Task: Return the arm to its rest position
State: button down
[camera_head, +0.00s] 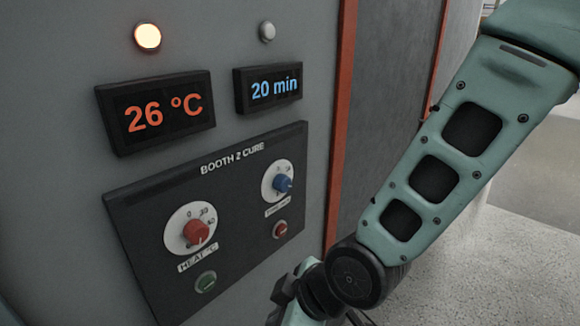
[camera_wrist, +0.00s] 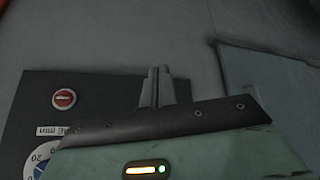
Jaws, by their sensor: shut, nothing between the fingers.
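My teal arm (camera_head: 440,165) reaches down the right side of the head view, bent at a dark joint near the bottom edge. My gripper's fingers are out of that view. In the wrist view my gripper (camera_wrist: 157,72) has its two grey fingers shut together with nothing between them. The fingers overlap the edge of the dark control panel (camera_wrist: 110,90). I cannot tell how far they are from it. The panel also shows in the head view (camera_head: 150,215), marked "BOOTH 2 CURE".
The panel has a red heat knob (camera_head: 196,232), a blue knob (camera_head: 283,183), a green button (camera_head: 206,281) and a red button (camera_head: 280,230). Displays read 26 °C (camera_head: 155,112) and 20 min (camera_head: 270,88). The left lamp (camera_head: 147,37) glows; the right (camera_head: 267,31) is grey. Floor (camera_head: 480,260) lies right.

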jog(key=s+d+r+m+g+h+b, duration=0.1)
jog(key=s+d+m+h+b, duration=0.1)
jog(key=d, duration=0.6)
jog(key=s+d+r+m+g+h+b, duration=0.1)
jog(key=s+d+r+m+h+b, duration=0.1)
jog(key=s+d+m, duration=0.3)
jog(key=s+d+h, duration=0.1)
jog(key=d, duration=0.2)
jog(key=shift+s+d+r+g, duration=0.2)
jog(key=shift+s+d+g, duration=0.1)
jog(key=shift+s, duration=0.1)
